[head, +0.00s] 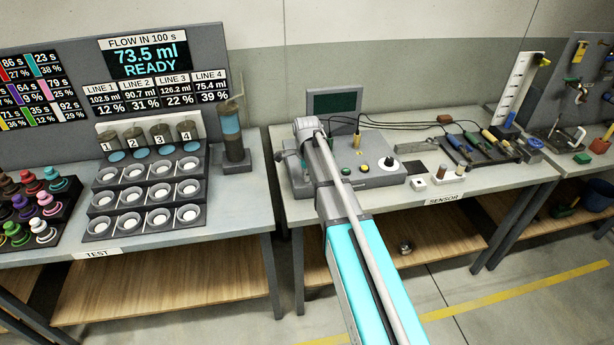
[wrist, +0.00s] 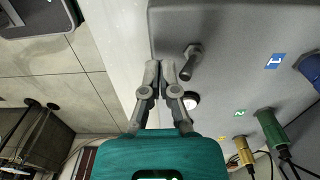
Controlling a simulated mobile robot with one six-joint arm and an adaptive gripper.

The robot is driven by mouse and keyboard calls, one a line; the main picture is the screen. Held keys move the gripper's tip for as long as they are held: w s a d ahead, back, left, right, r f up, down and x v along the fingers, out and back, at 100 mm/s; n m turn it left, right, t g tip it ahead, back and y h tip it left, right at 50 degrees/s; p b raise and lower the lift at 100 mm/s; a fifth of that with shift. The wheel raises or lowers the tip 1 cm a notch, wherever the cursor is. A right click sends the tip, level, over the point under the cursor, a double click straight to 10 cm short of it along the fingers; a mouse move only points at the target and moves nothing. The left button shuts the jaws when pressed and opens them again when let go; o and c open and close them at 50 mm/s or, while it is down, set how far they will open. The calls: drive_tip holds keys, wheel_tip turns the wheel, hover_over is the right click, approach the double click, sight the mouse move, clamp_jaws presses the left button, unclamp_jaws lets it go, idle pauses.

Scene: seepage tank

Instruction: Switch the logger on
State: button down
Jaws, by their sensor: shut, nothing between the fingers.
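The logger is a grey box (head: 375,172) on the sensor table, with a dark, blank screen (head: 348,99) behind it. In the wrist view its grey top (wrist: 225,35) carries a dark toggle switch (wrist: 192,56), whose lever leans toward the picture's bottom left. A round white button or lamp (wrist: 191,101) sits below it. My gripper (wrist: 160,70) is shut and empty, its fingertips together just left of the lever, over the box's edge. I cannot tell whether they touch the lever. In the head view my arm hides the switch and most of the gripper.
Coloured plugs stand in the box: green (wrist: 272,130), yellow (wrist: 243,150) and blue (wrist: 312,68). Cables run behind it to probes (head: 475,143) on the right. The test table (head: 235,195) stands to the left, across a gap.

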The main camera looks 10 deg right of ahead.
drive_tip(key=shift+w, duration=1.1)
idle(0.3)
drive_tip(key=shift+r, duration=0.1)
wheel_tip(320, 180, up, 7)
drive_tip(key=p, duration=0.7)
drive_tip(key=shift+s, duration=0.35)
drive_tip(key=shift+s, duration=0.1)
idle(0.5)
drive_tip(key=s+n, duration=1.8)
drive_tip(key=s, duration=0.7)
drive_tip(key=shift+d, duration=0.1)
